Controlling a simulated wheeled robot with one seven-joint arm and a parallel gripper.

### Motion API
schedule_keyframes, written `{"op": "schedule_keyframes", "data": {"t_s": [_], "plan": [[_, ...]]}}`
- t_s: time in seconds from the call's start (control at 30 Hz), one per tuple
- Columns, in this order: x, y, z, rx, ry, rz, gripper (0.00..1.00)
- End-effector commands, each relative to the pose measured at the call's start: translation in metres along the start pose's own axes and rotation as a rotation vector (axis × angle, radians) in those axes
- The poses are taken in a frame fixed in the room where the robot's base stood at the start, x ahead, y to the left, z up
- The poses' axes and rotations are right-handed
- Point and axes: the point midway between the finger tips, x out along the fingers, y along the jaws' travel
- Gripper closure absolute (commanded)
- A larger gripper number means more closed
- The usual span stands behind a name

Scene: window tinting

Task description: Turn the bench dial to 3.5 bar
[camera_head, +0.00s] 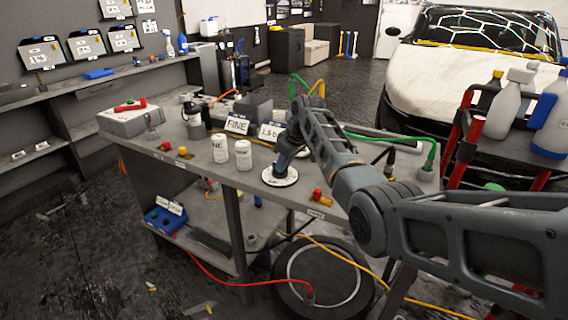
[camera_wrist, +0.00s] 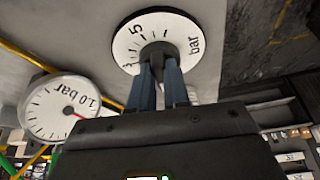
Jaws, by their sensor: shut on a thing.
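The bench dial (camera_head: 281,181) is a white disc with a dark hub, set near the bench's front edge. In the wrist view the dial (camera_wrist: 178,24) shows black tick marks, a few numerals and the word "bar". My gripper (camera_wrist: 157,62) reaches to the dial's centre, its two blue fingers closed on the dark knob (camera_wrist: 157,50). The fingers hide part of the dial's face, and I cannot read its exact setting. In the head view my gripper (camera_head: 284,163) stands over the dial. A round white gauge (camera_wrist: 50,100) marked "1.0 bar" has a red needle, in the wrist view.
Green and orange hoses run near my arm. A red-framed cart with bottles (camera_head: 502,107) stands at right.

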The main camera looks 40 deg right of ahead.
Motion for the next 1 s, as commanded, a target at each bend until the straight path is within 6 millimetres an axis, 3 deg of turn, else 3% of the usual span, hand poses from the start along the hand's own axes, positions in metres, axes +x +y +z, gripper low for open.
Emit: {"op": "schedule_keyframes", "data": {"t_s": [0.57,1.0], "plan": [[-0.0004,-0.0022,-0.0002,0.057,-0.001,0.023,1.0],[-0.0005,-0.0083,-0.0026,0.379,-0.001,0.157,1.0]]}}
